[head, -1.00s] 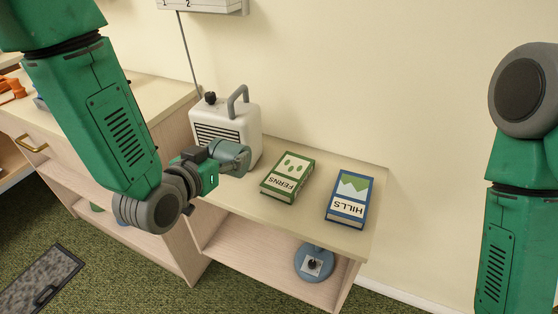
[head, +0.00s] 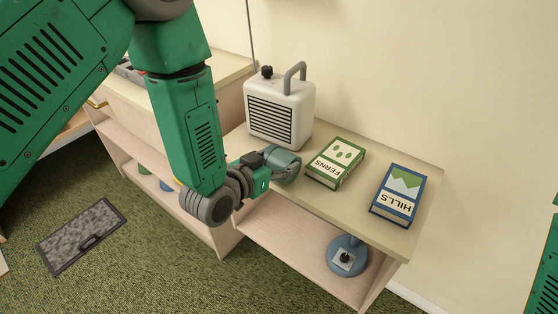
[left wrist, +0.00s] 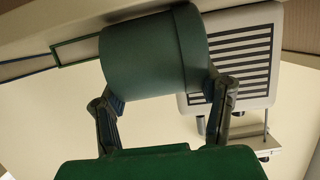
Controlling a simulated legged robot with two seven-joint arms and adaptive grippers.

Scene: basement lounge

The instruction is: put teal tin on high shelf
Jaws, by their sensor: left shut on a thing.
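My left gripper (head: 268,168) is shut on the teal tin (head: 289,166), a grey-teal cylinder. In the head view the tin overlaps the shelf unit's top (head: 322,196), in front of the white heater and left of the green book. I cannot tell whether it touches the top. In the left wrist view the tin (left wrist: 155,55) sits between the two dark fingers, one on each side. The unit has a top and a lower shelf (head: 290,245). I cannot tell which surface is the high shelf. My right gripper is out of view.
A white heater (head: 280,112), a green FERNS book (head: 336,161) and a blue HILLS book (head: 400,194) lie or stand on the top. A blue round-based object (head: 347,255) is on the lower shelf. A grey mat (head: 82,237) lies on the carpet.

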